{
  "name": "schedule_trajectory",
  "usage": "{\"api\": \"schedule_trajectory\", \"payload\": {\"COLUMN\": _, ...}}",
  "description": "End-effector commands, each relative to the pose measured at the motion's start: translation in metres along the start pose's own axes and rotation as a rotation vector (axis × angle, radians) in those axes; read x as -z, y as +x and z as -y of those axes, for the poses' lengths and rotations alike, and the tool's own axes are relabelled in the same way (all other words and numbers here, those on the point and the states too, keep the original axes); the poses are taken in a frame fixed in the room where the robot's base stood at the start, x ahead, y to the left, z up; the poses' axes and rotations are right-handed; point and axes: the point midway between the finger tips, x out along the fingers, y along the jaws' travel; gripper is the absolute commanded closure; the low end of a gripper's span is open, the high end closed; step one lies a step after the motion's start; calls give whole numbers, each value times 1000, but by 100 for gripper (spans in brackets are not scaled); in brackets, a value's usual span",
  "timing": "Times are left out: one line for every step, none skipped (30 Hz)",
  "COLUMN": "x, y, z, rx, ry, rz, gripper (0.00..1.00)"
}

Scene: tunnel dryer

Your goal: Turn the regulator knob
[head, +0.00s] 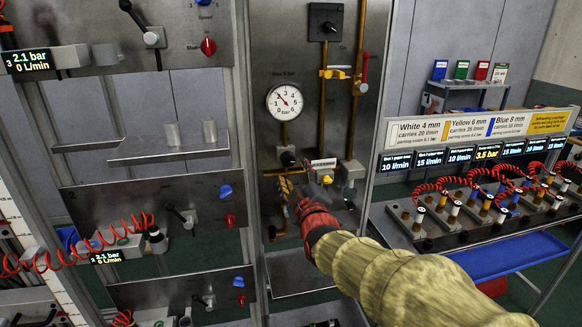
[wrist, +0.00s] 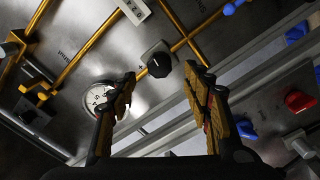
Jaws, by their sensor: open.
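The regulator knob appears to be the black knob (head: 288,159) below the round white gauge (head: 285,101) on the metal panel. In the wrist view the black knob (wrist: 159,66) sits on a grey square block, with the gauge (wrist: 98,97) to its lower left, partly hidden by a finger. My gripper (head: 287,189) is just below the knob in the head view. In the wrist view my gripper (wrist: 164,80) is open and empty, and the knob shows between and slightly beyond its fingertips. I see no contact with the knob. The gauge needle points to the upper left.
Brass pipes (head: 323,100) run up the panel. A labelled grey block (head: 323,165) is right of the knob. A metal shelf (head: 168,147) with two cups is left. A rack with red coiled hoses (head: 480,180) is right. Red (wrist: 299,101) and blue knobs also show in the wrist view.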

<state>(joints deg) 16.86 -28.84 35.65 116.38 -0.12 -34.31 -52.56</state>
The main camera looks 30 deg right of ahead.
Motion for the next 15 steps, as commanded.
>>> {"api": "schedule_trajectory", "payload": {"x": 1, "y": -10, "z": -1, "rx": -2, "ry": 0, "rz": -2, "gripper": 50}}
{"api": "schedule_trajectory", "payload": {"x": 1, "y": -15, "z": -1, "rx": -1, "ry": 0, "rz": -1, "gripper": 50}}
{"api": "schedule_trajectory", "payload": {"x": 1, "y": -21, "z": -1, "rx": -1, "ry": 0, "rz": -1, "gripper": 50}}
{"api": "schedule_trajectory", "payload": {"x": 0, "y": -26, "z": -1, "rx": -1, "ry": 0, "rz": -1, "gripper": 50}}
{"api": "schedule_trajectory", "payload": {"x": 0, "y": -30, "z": 0, "rx": -1, "ry": 0, "rz": -1, "gripper": 50}}
{"api": "schedule_trajectory", "payload": {"x": 1, "y": -35, "z": -1, "rx": -1, "ry": 0, "rz": -1, "gripper": 50}}
{"api": "schedule_trajectory", "payload": {"x": 1, "y": -38, "z": -1, "rx": -1, "ry": 0, "rz": -1, "gripper": 50}}
{"api": "schedule_trajectory", "payload": {"x": 0, "y": -41, "z": 0, "rx": 0, "ry": 0, "rz": 0, "gripper": 50}}
{"api": "schedule_trajectory", "payload": {"x": 0, "y": -44, "z": 0, "rx": -1, "ry": 0, "rz": -1, "gripper": 50}}
{"api": "schedule_trajectory", "payload": {"x": 1, "y": -46, "z": -1, "rx": -1, "ry": 0, "rz": -1, "gripper": 50}}
{"api": "schedule_trajectory", "payload": {"x": 0, "y": -48, "z": 0, "rx": -1, "ry": 0, "rz": -1, "gripper": 50}}
{"api": "schedule_trajectory", "payload": {"x": 0, "y": -50, "z": 0, "rx": 0, "ry": 0, "rz": 0, "gripper": 50}}
{"api": "schedule_trajectory", "payload": {"x": 0, "y": -51, "z": 0, "rx": 0, "ry": 0, "rz": 0, "gripper": 50}}
{"api": "schedule_trajectory", "payload": {"x": 0, "y": -51, "z": 0, "rx": 0, "ry": 0, "rz": 0, "gripper": 50}}
{"api": "schedule_trajectory", "payload": {"x": 0, "y": -52, "z": 0, "rx": 0, "ry": 0, "rz": 0, "gripper": 50}}
